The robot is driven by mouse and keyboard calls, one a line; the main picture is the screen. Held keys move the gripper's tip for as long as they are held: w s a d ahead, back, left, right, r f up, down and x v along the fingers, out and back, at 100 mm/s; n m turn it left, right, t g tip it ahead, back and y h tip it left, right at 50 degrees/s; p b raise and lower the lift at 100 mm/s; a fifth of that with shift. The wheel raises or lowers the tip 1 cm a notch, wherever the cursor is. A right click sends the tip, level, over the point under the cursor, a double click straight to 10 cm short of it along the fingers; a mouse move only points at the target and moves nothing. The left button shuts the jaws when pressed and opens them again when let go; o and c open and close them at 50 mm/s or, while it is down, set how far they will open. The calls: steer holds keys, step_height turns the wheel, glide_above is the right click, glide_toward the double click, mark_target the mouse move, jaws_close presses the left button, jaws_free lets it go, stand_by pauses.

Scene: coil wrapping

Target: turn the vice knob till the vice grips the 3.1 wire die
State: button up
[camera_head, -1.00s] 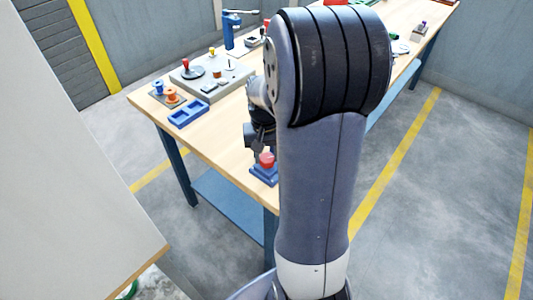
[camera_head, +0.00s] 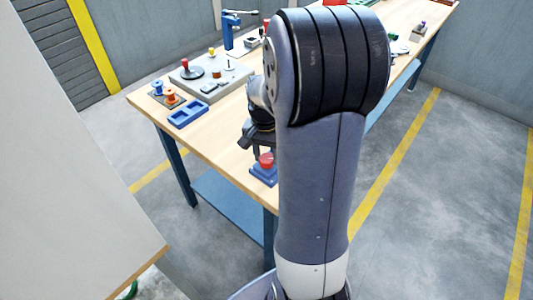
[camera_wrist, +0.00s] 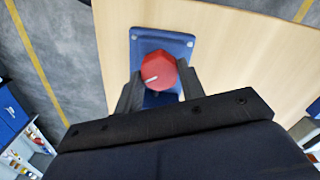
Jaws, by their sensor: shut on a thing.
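The red vice knob (camera_wrist: 158,71) sits on the blue vice (camera_wrist: 180,40), which is fixed near the edge of the wooden bench. In the head view the knob (camera_head: 266,160) and the vice base (camera_head: 263,175) show at the bench's near corner, partly beside my arm. In the wrist view my gripper (camera_wrist: 157,85) has one finger at each side of the knob and is shut on it. A pale line marks the knob's top. The 3.1 wire die cannot be made out; the vice jaws are mostly hidden by the knob and fingers.
The wooden bench (camera_head: 215,135) has a blue two-pocket tray (camera_head: 188,113), spools on a dark plate (camera_head: 166,94), and a grey fixture board (camera_head: 225,82) with a red-knobbed lever. A blue press (camera_head: 230,32) stands behind. A pale panel (camera_head: 70,180) fills the left foreground.

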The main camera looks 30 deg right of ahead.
mark_target(266, 157)
steer(key=o, duration=1)
step_height(266, 157, up, 11)
steer(key=shift+w+a+f, duration=0.1)
step_height(266, 157, down, 11)
steer(key=shift+r, duration=0.1)
stand_by(0.6)
